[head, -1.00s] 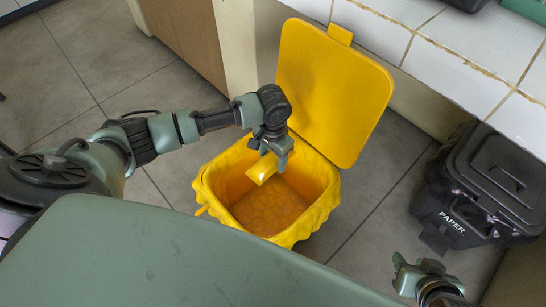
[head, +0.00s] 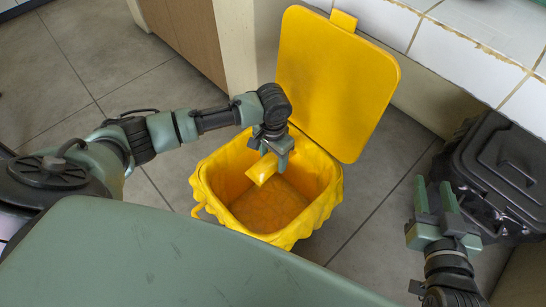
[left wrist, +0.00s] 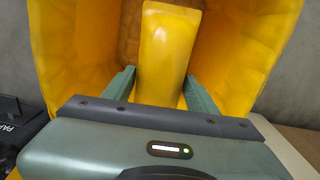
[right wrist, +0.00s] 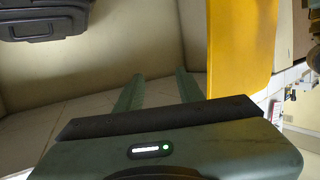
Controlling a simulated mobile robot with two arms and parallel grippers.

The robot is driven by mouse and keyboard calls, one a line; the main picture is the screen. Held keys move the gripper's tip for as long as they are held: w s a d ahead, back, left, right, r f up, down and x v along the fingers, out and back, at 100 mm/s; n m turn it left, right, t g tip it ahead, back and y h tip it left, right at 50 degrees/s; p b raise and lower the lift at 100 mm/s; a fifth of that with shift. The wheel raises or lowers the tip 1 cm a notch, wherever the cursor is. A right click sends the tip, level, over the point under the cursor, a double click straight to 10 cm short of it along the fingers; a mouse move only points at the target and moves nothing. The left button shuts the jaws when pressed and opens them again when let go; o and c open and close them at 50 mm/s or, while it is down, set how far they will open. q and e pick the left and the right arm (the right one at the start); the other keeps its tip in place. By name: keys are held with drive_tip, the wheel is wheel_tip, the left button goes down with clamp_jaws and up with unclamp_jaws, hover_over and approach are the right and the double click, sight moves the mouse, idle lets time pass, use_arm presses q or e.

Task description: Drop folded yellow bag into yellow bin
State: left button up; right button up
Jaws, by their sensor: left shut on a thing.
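The yellow bin (head: 205,190) stands on the floor with its lid (head: 335,85) raised and a yellow liner over its rim. It also fills the left wrist view (left wrist: 80,50). My left gripper (head: 270,160) is over the bin's opening, shut on the folded yellow bag (head: 262,170). In the left wrist view the bag (left wrist: 165,50) extends from between the fingers (left wrist: 160,88) toward the bin's inside. My right gripper (head: 435,200) is open and empty, right of the bin. In the right wrist view its fingers (right wrist: 158,92) stand apart with nothing between them.
A black lidded bin (head: 500,165) stands at the right, close to my right gripper. A white tiled counter (head: 470,50) runs along the upper right. The grey tiled floor (head: 385,185) is clear between the two bins.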

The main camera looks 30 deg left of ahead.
use_arm(q)
drive_tip(key=shift+f+b, duration=0.55)
drive_tip(key=shift+b, duration=0.05)
use_arm(e)
wheel_tip(320, 180, up, 7)
drive_tip(key=w+a+t+y, duration=0.1)
drive_tip(key=t, duration=0.3)
drive_tip(key=shift+a+y, duration=0.15)
drive_tip(key=shift+y, duration=0.15)
drive_tip(key=shift+r, duration=0.1)
use_arm(q)
drive_tip(key=o, duration=1.5)
drive_tip(key=shift+c, duration=0.2)
